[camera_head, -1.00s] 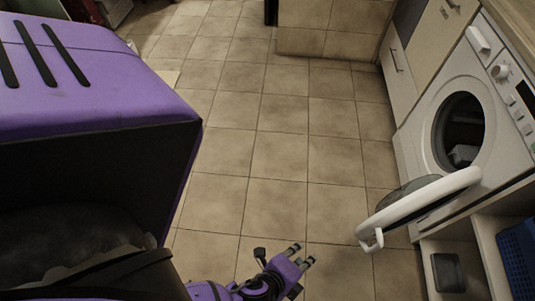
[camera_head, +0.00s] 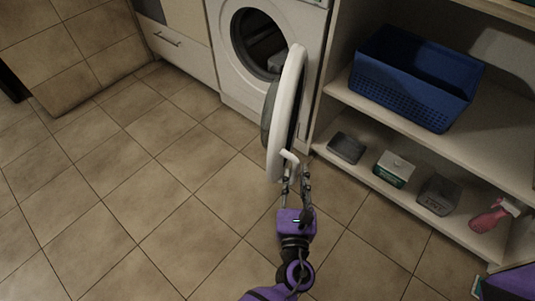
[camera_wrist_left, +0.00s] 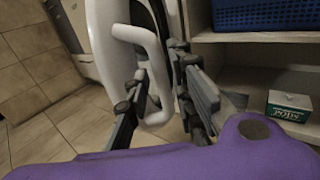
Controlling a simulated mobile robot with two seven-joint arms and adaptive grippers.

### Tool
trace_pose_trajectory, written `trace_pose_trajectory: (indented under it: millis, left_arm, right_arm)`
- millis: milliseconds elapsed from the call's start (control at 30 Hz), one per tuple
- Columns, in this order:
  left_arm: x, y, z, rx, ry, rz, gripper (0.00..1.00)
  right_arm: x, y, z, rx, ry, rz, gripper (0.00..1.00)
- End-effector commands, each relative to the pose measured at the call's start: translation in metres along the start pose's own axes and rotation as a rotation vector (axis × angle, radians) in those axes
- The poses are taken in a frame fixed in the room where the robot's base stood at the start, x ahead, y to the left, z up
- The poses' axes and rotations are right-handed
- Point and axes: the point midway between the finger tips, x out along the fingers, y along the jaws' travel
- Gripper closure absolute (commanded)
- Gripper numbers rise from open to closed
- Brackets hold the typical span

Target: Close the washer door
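The washer door (camera_head: 287,110) is a white ring with dark glass, standing wide open in front of the washer (camera_head: 225,62). The round drum opening shows behind it. The door's white handle (camera_head: 289,158) is at its lower front edge. My left gripper (camera_head: 296,180) is just below the handle, its fingers apart. In the left wrist view the handle (camera_wrist_left: 152,62) reaches down between the two open fingers of the gripper (camera_wrist_left: 160,85); whether either finger touches it I cannot tell. My right gripper is not in view.
A shelf unit (camera_head: 395,127) stands right of the washer, with a blue basket (camera_head: 415,78) on its upper board. Small boxes and a pink bottle (camera_head: 494,215) are on the lower board. The tiled floor (camera_head: 150,200) to the left is clear.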

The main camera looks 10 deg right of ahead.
Motion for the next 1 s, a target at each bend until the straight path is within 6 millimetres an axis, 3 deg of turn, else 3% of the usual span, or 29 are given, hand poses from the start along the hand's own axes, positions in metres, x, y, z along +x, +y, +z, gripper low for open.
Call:
trace_pose_trajectory:
  millis: [233,567,767,1000]
  left_arm:
    - [0.032,0.0,-0.002,-0.003,0.003,0.0,0.78]
    - [0.038,0.0,-0.001,-0.004,0.003,0.0,0.78]
    - [0.038,0.0,-0.001,-0.004,0.003,0.0,1.0]
    - [0.038,0.0,-0.002,-0.004,0.003,0.0,1.0]
  right_arm:
    - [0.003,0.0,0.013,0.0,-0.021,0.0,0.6]
    - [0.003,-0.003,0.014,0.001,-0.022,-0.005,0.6]
    - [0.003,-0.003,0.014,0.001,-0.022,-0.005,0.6]
    - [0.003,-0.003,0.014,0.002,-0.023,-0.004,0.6]
